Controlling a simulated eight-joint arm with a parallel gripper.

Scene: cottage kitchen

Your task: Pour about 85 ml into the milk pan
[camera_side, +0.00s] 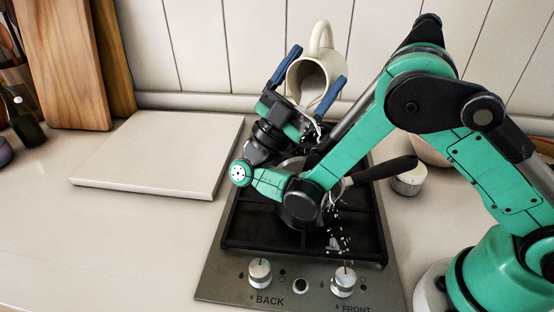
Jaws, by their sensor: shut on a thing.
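A cream jug (312,82) is tipped, its mouth facing down toward the camera and its handle up. My gripper (319,66) is shut on the jug, with one blue finger on each side of it. White liquid shows at the jug's lower lip, and white drops (338,236) show lower down, over or on the front part of the hob. The milk pan (291,163) is on the hob below the jug, mostly hidden behind my arm. Its black handle (384,168) points right. The level inside the pan is hidden.
The hob (222,283) has two front knobs and a black grate. A pale board (150,150) lies at left, with wooden boards (68,65) and a dark bottle (22,122) behind it. A small white pot (408,182) and part of a bowl (432,150) stand at right.

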